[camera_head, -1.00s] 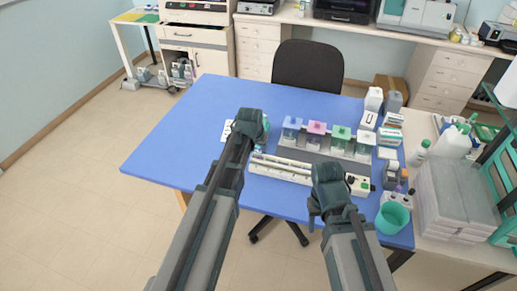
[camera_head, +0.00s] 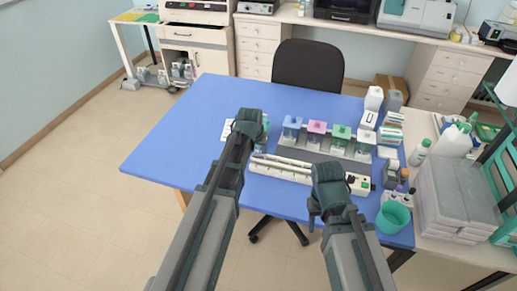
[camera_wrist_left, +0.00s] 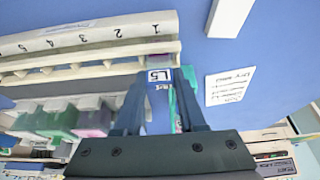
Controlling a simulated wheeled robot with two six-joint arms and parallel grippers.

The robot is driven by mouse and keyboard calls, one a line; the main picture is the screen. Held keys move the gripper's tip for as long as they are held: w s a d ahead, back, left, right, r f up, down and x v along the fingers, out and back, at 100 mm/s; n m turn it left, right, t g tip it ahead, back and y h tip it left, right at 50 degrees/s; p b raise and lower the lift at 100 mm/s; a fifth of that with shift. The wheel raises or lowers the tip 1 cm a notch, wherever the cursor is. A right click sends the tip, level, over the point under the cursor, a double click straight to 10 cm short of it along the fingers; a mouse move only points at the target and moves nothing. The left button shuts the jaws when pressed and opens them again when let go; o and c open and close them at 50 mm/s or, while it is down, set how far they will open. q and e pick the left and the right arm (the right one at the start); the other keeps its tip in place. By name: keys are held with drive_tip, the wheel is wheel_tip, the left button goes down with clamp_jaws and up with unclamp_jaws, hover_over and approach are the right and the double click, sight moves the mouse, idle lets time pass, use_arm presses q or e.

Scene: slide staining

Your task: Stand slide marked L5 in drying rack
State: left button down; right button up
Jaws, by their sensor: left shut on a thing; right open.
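The slide marked L5 (camera_wrist_left: 158,75) shows its white label end between the fingertips of my left gripper (camera_wrist_left: 161,88) in the left wrist view. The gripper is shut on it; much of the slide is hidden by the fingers. My right gripper (camera_head: 316,207) is open and empty, in front of the rack's right part.
A printed card (camera_wrist_left: 230,86) lies beside the rack's end. A teal cup (camera_head: 392,218) stands at the front right. The blue table's left side is clear.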

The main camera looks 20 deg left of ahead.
use_arm(q)
drive_tip(key=shift+f, duration=0.1)
drive_tip(key=shift+c, duration=2.1)
unclamp_jaws()
drive_tip(key=p+v, duration=1.2)
drive_tip(key=v, duration=0.2)
drive_tip(key=shift+p, duration=0.35)
drive_tip(key=shift+f, duration=0.1)
drive_tip(key=s+d+f+m+g+b, duration=0.1)
drive_tip(key=s+d+f+b, duration=0.3)
drive_tip(key=s, duration=0.5)
drive_tip(key=s+d+f+m+g+y+b, duration=0.1)
drive_tip(key=s+d+f+m+g+b, duration=0.1)
drive_tip(key=s+d+f, duration=0.4)
drive_tip(key=s+d+g+b, duration=0.1)
drive_tip(key=s+d+b, duration=0.1)
drive_tip(key=s+d, duration=0.1)
drive_tip(key=shift+s+d+g+y, duration=0.3)
drive_tip(key=shift+s+g, duration=0.1)
drive_tip(key=shift+s, duration=0.1)
